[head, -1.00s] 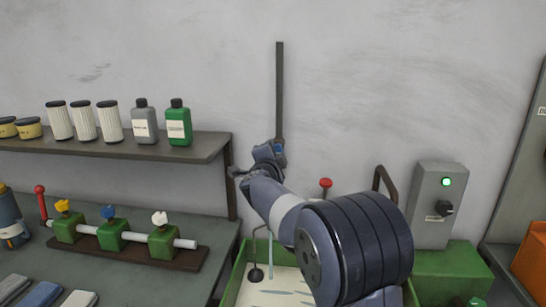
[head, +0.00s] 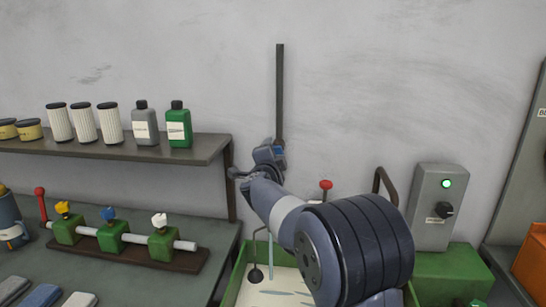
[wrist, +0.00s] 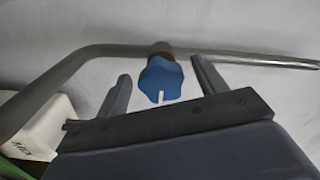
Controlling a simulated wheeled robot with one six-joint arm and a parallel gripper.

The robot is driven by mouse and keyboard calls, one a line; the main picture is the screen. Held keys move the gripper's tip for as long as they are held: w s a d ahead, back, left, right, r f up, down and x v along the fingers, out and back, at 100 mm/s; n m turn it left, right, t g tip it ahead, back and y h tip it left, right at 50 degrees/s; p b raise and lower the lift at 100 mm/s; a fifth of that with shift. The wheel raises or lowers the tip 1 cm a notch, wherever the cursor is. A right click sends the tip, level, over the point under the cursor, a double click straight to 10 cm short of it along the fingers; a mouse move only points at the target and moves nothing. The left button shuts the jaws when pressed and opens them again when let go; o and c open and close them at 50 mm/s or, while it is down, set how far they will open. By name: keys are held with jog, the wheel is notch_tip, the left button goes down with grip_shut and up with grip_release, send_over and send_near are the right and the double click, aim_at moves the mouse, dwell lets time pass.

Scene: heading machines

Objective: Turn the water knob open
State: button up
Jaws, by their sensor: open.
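The water knob (wrist: 160,78) is blue and lobed, with a white mark that points down in the wrist view. It sits on a brownish fitting on the grey pipe (wrist: 255,58). My gripper (wrist: 161,72) is open, with one finger on each side of the knob. I see a gap between the knob and each finger in this view. In the head view a small blue patch, likely the knob (head: 279,152), shows at the lower end of the wall pipe (head: 280,95), mostly hidden by my gripper (head: 262,158).
Green valve bodies with yellow, blue and white knobs (head: 110,232) stand on the bench at left. A shelf (head: 120,150) holds bottles and filters. A green tray (head: 232,285) lies below my arm. A grey switch box (head: 438,205) with a lit green lamp is at right.

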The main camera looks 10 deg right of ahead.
jog(key=b+v, duration=0.1)
jog(key=v, duration=0.9)
jog(key=shift+s+b, duration=0.3)
jog(key=shift+s, duration=0.1)
jog(key=shift+a, duration=0.1)
jog(key=p+x, duration=0.1)
jog(key=x, duration=1)
jog(key=shift+p, duration=0.35)
jog(key=shift+s, duration=0.1)
